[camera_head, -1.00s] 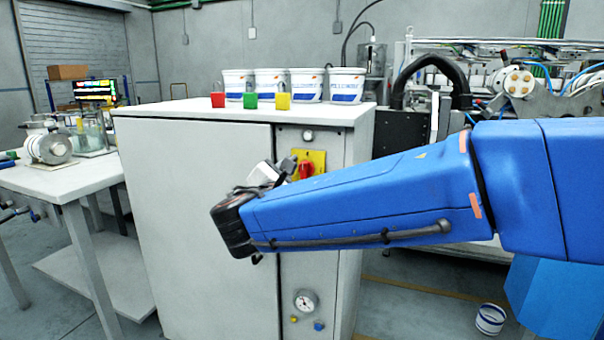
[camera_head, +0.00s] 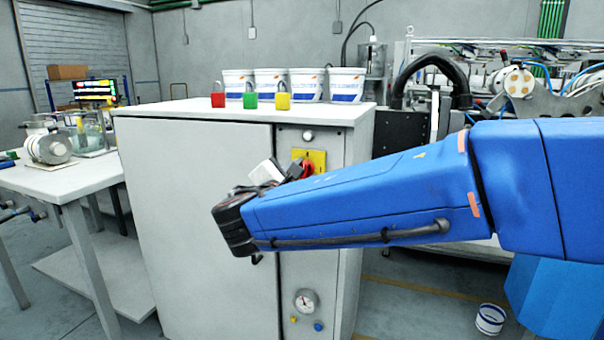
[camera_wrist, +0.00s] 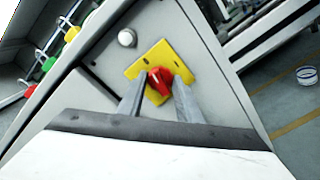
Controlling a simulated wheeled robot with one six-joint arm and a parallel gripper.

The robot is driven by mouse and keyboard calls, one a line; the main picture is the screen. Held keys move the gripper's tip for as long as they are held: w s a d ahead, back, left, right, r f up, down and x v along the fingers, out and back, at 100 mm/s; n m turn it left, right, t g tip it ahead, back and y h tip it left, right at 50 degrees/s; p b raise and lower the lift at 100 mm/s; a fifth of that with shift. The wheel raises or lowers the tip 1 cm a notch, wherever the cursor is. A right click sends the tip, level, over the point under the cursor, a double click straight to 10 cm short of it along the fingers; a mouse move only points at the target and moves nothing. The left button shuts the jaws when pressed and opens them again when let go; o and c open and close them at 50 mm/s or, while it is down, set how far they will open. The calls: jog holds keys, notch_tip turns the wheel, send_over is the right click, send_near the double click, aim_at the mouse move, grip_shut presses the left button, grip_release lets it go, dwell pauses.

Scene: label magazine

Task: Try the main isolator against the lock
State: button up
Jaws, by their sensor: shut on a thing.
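The main isolator is a red rotary handle (camera_wrist: 159,80) on a yellow plate (camera_wrist: 150,66), on the front of a pale grey cabinet. The head view shows the plate (camera_head: 317,157), with the red handle (camera_head: 309,170) partly behind my arm. My gripper (camera_wrist: 157,88) has its two grey fingers on either side of the red handle, shut on it. In the head view my gripper (camera_head: 293,170) is partly covered by my blue arm. A red padlock (camera_head: 218,99), a green padlock (camera_head: 250,99) and a yellow padlock (camera_head: 283,99) stand on the cabinet top. I see no padlock on the isolator.
The cabinet (camera_head: 195,220) has a round white fitting (camera_head: 308,136) above the isolator and a gauge (camera_head: 306,301) low down. Several white tubs (camera_head: 345,86) stand on its top. A worktable (camera_head: 70,180) is at left. A small bucket (camera_head: 490,319) stands on the floor at right.

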jog(key=o, duration=1)
jog(key=shift+o, duration=0.2)
jog(key=shift+s, duration=0.1)
jog(key=v, duration=1.7)
jog(key=shift+s, duration=0.1)
